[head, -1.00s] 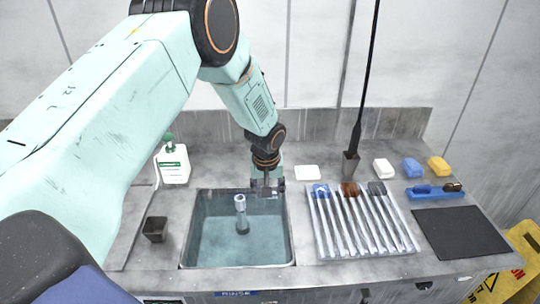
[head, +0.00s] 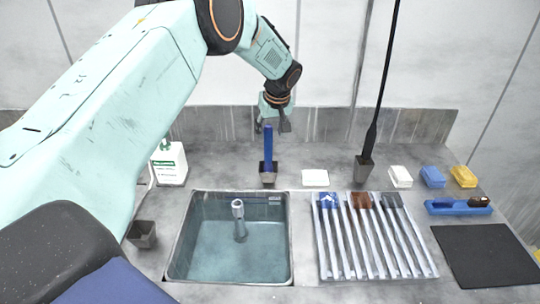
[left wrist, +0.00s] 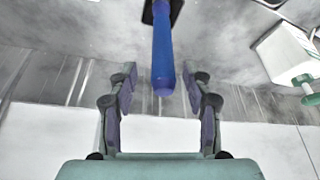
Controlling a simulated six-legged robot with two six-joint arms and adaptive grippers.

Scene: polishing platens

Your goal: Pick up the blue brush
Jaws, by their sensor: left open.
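The blue brush (head: 268,148) stands upright, handle up, in a small dark holder (head: 268,174) behind the sink. The holder hides its lower end. My left gripper (head: 271,126) is open and empty at the top of the handle, in line with it in the head view. In the left wrist view the handle (left wrist: 162,50) comes down from the top edge. Its rounded end lies between the two fingertips (left wrist: 160,76), with a gap on each side. My right gripper is not in view.
A sink (head: 282,270) lies in front of the holder. A white bottle (head: 171,168) stands left, and a white block (head: 315,178) lies right.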

